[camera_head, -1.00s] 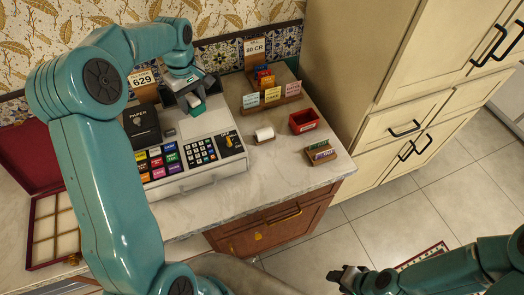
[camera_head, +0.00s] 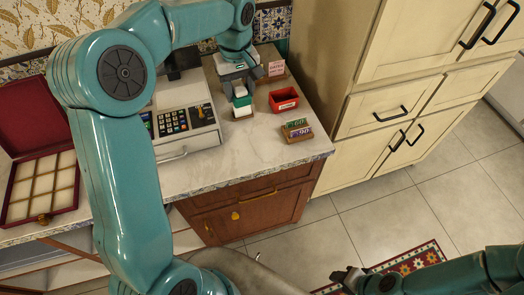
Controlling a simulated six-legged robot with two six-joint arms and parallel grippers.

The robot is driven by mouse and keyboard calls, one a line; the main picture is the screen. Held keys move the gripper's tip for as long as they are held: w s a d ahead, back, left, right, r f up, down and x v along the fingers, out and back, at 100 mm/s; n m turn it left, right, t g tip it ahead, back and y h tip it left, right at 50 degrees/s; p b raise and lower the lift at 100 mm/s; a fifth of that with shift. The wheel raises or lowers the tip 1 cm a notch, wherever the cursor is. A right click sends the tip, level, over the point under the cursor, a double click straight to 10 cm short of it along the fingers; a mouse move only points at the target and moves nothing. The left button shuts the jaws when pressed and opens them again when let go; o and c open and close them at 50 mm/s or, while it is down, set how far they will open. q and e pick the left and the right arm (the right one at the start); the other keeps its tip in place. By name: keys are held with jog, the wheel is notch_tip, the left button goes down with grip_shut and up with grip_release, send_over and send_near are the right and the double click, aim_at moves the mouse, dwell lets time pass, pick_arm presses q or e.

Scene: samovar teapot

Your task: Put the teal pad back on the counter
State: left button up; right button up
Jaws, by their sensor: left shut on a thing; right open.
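My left gripper (camera_head: 241,92) points down over the counter (camera_head: 230,165) and is shut on the small teal pad (camera_head: 242,101). The pad shows just below the fingers, right above a small white roll (camera_head: 243,113). I cannot tell whether the pad touches the roll. My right gripper (camera_head: 347,277) is open and empty, low over the floor, well away from the counter.
A cash register (camera_head: 185,120) stands left of the pad. A red bin (camera_head: 284,99) and a small card holder (camera_head: 297,130) are to its right. An open red case (camera_head: 42,185) lies at the left. The counter's front is clear.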

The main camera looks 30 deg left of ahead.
pick_arm(q)
jog(key=d, duration=0.4)
send_over(253, 145)
jog(key=shift+m, duration=0.4)
notch_tip(253, 145, down, 15)
jog(key=shift+r+p, duration=0.15)
jog(key=shift+p, duration=0.25)
jog(key=shift+a+f, duration=0.1)
jog(key=shift+f, duration=0.25)
jog(key=f, duration=0.4)
jog(key=shift+d+f+p, duration=0.15)
jog(key=shift+d+p, duration=0.05)
jog(key=shift+p, duration=0.15)
jog(key=shift+a, duration=0.15)
pick_arm(e)
jog(key=shift+d+r, duration=0.25)
jog(key=shift+r, duration=0.3)
